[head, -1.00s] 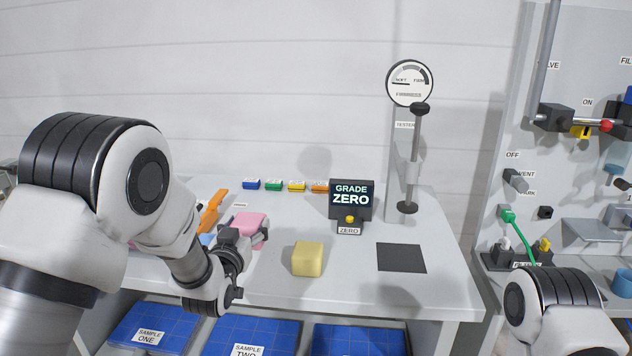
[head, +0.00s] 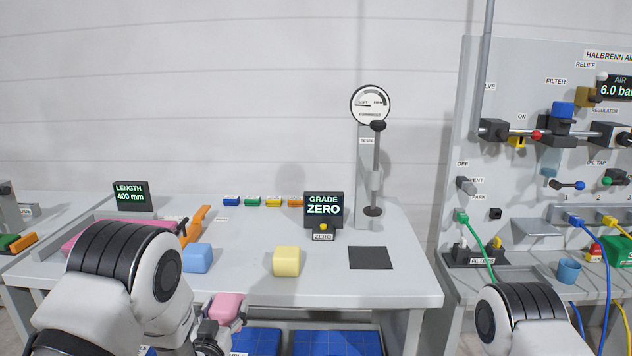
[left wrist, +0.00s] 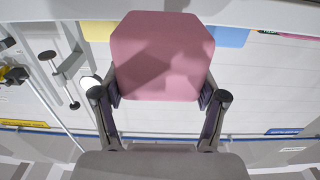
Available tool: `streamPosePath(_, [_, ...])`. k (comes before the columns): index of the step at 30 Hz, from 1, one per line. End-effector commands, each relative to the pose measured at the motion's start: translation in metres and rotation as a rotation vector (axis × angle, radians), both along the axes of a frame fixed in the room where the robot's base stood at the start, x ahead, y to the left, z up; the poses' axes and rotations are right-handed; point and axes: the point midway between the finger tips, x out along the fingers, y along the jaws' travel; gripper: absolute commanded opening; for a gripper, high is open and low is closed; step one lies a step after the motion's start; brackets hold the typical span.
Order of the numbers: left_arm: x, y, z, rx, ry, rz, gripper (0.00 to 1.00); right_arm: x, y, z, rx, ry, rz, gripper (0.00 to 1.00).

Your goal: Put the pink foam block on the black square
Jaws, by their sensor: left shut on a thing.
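The pink foam block (head: 225,307) is held in my left gripper (head: 212,330), low in the head view at the table's front edge. In the left wrist view the block (left wrist: 162,55) fills the space between the two fingers of the gripper (left wrist: 160,103), which touch its sides. The black square (head: 367,257) lies flat and bare on the table to the right, below the firmness tester. My right gripper is out of view; only part of my right arm shows at the lower right.
A yellow block (head: 286,261) and a blue block (head: 197,257) stand on the table (head: 325,285). The grade display (head: 323,211) and the firmness tester (head: 375,170) stand behind. Blue sample trays (head: 338,342) lie below the tabletop. The table is clear between the yellow block and the square.

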Motion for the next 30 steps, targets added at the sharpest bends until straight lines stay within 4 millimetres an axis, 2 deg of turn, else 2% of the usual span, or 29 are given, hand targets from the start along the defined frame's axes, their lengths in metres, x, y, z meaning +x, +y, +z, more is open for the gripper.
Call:
streamPosePath(1, [-0.007,-0.001,-0.018,0.000,0.007,0.000,0.59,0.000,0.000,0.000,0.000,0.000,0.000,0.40])
streamPosePath(6, [-0.033,-0.004,-0.070,0.000,0.008,0.004,0.59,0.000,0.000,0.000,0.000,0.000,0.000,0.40])
streamPosePath(10, [-0.055,-0.005,-0.099,0.000,0.005,0.012,0.59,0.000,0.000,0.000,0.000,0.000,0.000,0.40])
streamPosePath(14, [-0.079,-0.006,-0.116,0.001,0.006,0.023,0.59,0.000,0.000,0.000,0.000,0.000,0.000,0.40])
streamPosePath(15, [-0.085,-0.005,-0.110,0.001,0.002,0.029,0.59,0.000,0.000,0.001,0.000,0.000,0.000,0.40])
streamPosePath(18, [-0.086,-0.003,-0.092,0.001,-0.002,0.040,0.59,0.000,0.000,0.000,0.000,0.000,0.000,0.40])
streamPosePath(23, [-0.091,-0.002,-0.075,0.001,0.001,0.044,0.59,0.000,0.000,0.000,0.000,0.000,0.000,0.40])
streamPosePath(27, [-0.119,-0.002,-0.059,0.001,0.004,0.043,0.59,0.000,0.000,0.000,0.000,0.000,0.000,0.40])
streamPosePath(30, [-0.130,-0.001,-0.052,0.002,0.001,0.044,0.59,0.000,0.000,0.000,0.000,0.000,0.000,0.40])
